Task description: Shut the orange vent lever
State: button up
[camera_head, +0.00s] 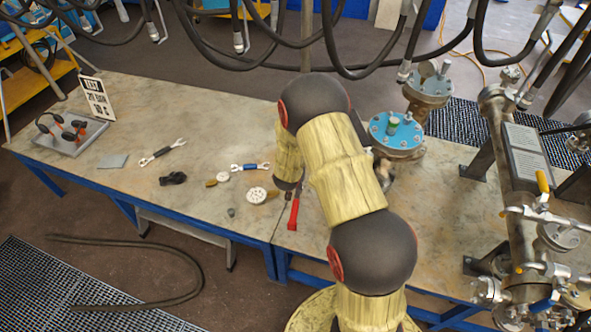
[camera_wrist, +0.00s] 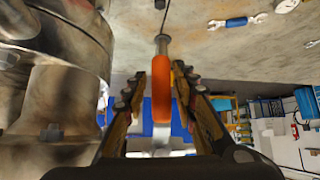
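The orange vent lever (camera_wrist: 161,88) shows in the wrist view as an upright orange grip on a metal stem. My gripper (camera_wrist: 160,76) is open, with one finger on each side of the lever. A narrow gap shows at the left finger; the right finger is very close, and I cannot tell whether it touches. In the head view my arm hides the gripper and the lever. A vessel with a blue flanged lid (camera_head: 405,133) stands just right of my arm. A large grey metal body (camera_wrist: 55,100) fills the left of the wrist view.
The workbench (camera_head: 130,195) holds wrenches (camera_head: 163,151), a red-handled tool (camera_head: 294,213) and small parts. Piping with yellow levers (camera_head: 543,181) stands at the right. Black hoses (camera_head: 330,50) hang above the bench's back edge.

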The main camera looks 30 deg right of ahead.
jog(key=shift+o, duration=0.7)
jog(key=shift+a, duration=0.1)
jog(key=shift+s+a+r, duration=0.15)
jog(key=shift+s+r, duration=0.05)
jog(key=shift+r, duration=0.1)
jog(key=v, duration=1.1)
jog(key=shift+s, duration=0.1)
